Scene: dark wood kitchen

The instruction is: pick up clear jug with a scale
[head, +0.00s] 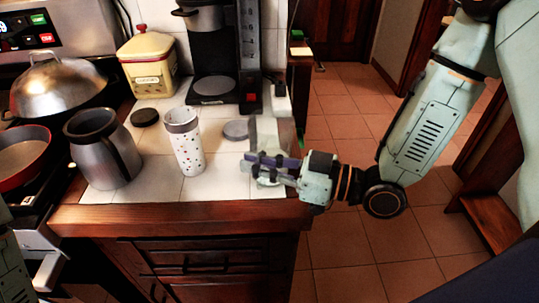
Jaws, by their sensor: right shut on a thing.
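The clear jug (268,133) stands near the right edge of the white tiled counter. It is see-through and faint, and its scale marks are too small to read. My right gripper (268,168) comes in from the right, with its dark fingers across the lower part of the jug. It is shut on the jug and hides some of it. I cannot tell whether the jug's base touches the tiles. My left gripper is not in view.
A spotted white tumbler (187,146) and a grey metal pitcher (104,150) stand left of the jug. A coffee maker (215,60) and a yellow canister (149,68) stand behind. A grey disc (236,130) lies close to the jug. Open tiled floor (345,150) is at right.

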